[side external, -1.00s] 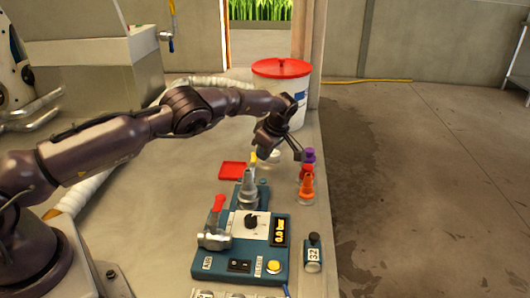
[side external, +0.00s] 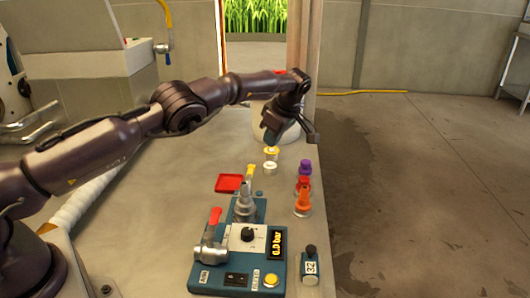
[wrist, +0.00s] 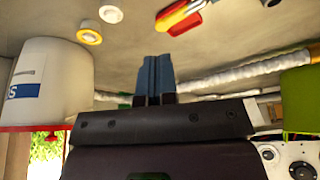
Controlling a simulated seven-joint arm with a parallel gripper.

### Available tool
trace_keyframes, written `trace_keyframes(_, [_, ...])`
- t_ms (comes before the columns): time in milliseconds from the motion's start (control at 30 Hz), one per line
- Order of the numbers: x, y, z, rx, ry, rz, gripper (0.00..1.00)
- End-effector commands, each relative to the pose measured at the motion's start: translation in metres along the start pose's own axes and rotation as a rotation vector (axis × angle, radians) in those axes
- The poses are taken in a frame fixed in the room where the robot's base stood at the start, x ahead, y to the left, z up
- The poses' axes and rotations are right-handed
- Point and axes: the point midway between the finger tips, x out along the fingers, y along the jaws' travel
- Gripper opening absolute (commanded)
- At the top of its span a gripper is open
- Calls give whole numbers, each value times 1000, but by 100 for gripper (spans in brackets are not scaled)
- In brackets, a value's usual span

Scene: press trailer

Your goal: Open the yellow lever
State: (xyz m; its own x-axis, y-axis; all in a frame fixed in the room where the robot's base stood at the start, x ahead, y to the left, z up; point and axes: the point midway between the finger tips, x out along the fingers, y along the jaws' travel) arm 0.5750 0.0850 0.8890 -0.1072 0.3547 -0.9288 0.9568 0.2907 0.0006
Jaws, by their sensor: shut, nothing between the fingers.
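The yellow lever (side external: 250,172) stands up, slightly tilted, at the back end of the blue press unit (side external: 225,277), beside a grey metal nozzle (side external: 245,204). In the wrist view a yellow handle (wrist: 173,13) shows at the top edge, overlapping a red shape. My gripper (side external: 269,139) hangs above and behind the lever in the side view, pointing down and touching nothing I can see. Its blue fingers (wrist: 155,78) are shut together and empty in the wrist view.
A red-handled lever (side external: 214,217) sits at the press's front left. A white bucket (wrist: 48,85) is close to my gripper.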

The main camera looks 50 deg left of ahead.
Motion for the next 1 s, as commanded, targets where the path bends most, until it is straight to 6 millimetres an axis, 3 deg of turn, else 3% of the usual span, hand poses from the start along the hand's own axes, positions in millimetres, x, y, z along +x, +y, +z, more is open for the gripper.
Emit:
trace_keyframes(200, [-22,0,0,0,-1,1,0])
trace_keyframes(667, [-25,0,0,28,-1,1,0])
trace_keyframes(767, [-25,4,1,117,-3,22,0])
trace_keyframes(900, [5,-2,-2,339,-3,-13,0])
trace_keyframes(1000, [8,-10,-12,496,-32,-25,0])
